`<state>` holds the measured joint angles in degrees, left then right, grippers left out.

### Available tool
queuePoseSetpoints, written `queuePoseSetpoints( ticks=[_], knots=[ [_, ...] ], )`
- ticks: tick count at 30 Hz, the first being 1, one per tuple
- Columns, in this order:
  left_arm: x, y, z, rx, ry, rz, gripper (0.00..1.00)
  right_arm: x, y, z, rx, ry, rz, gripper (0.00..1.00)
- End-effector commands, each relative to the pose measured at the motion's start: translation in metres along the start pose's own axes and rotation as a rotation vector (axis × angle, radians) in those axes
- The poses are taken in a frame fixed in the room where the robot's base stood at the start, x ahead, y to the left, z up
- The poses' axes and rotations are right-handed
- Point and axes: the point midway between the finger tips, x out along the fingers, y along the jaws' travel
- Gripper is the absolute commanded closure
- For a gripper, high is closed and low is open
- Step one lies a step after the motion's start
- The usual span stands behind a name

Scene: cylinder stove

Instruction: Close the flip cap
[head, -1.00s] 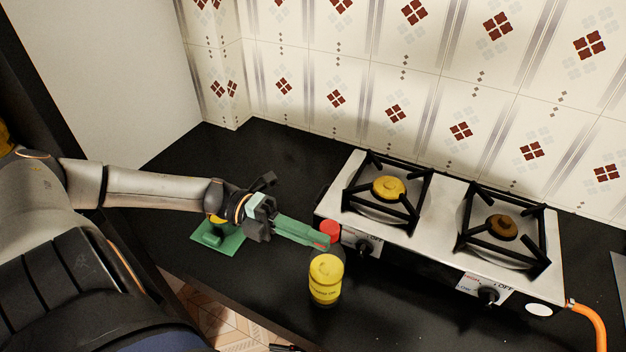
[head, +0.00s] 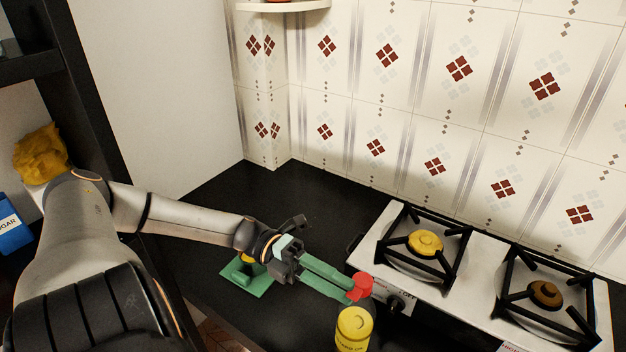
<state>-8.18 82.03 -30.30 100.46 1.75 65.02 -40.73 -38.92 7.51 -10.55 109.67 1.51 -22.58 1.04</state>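A dark bottle with a yellow label (head: 354,328) stands on the black counter, its lower part cut off by the bottom edge of the head view. Its red cap (head: 361,286) is on top; whether the flip lid is open or shut is too small to tell. My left gripper (head: 350,292) comes in from the left. My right gripper is not in view.
A steel two-burner stove (head: 484,248) with black pan supports stands to the right, close to the bottle. A green flat item (head: 247,283) lies on the counter below my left wrist. The tiled wall (head: 420,110) bounds the back. The counter (head: 245,195) behind my gripper is clear.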

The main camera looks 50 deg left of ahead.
Motion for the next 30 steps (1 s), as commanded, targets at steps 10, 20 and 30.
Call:
queuePoseSetpoints(
  ticks=[10, 20, 30],
  knots=[
    [-0.075, 0.002, 0.001, 0.0, -0.003, 0.005, 0.61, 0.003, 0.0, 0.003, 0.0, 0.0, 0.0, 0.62],
    [-0.109, 0.0, 0.0, 0.002, -0.001, 0.0, 0.61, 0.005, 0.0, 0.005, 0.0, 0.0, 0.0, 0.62],
    [-0.11, 0.0, 0.0, 0.001, 0.0, -0.001, 0.61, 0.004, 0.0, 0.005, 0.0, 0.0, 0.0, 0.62]
  ],
)
